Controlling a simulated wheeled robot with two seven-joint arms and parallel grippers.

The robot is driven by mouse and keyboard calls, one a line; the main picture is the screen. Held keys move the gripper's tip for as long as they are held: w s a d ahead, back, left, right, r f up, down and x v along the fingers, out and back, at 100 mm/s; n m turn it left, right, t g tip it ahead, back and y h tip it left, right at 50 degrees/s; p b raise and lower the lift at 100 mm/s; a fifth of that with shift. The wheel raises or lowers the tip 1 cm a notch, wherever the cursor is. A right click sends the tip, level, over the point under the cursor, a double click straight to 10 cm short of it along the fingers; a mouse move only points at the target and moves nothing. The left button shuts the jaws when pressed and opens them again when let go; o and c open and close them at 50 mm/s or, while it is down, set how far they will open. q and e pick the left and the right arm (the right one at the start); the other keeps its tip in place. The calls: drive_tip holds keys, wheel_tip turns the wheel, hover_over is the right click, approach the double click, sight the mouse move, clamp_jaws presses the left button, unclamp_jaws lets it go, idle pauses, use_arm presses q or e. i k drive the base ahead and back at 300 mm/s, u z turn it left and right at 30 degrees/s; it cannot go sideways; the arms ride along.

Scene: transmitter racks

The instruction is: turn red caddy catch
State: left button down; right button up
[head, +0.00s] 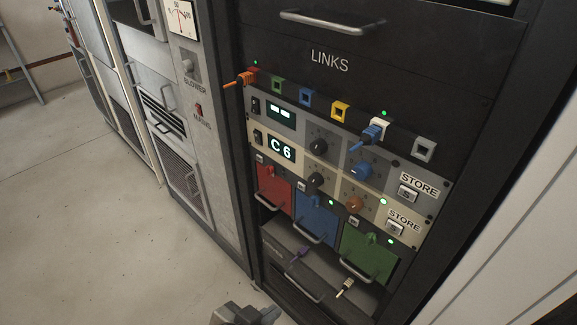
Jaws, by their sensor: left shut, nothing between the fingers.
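The red caddy (273,189) sits in the lower part of the dark rack, leftmost of three caddies. Its small red catch (270,170) is near its top edge; its exact angle is too small to tell. A metal handle (267,202) runs along the caddy's lower front. My left gripper (245,314) shows only in part at the bottom edge of the head view. It is shut and empty, low in front of the rack and well apart from the red caddy. My right gripper is not in view.
A blue caddy (315,217) and a green caddy (367,254) stand to the right of the red one, with projecting handles. Above are knobs, displays and link sockets with an orange plug (240,80) and blue plug (370,135) sticking out. The floor (90,220) at left is clear.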

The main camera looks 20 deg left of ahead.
sight(269, 169)
drive_tip(key=z, duration=3.15)
drive_tip(key=k, duration=2.35)
drive_tip(key=u, duration=1.7)
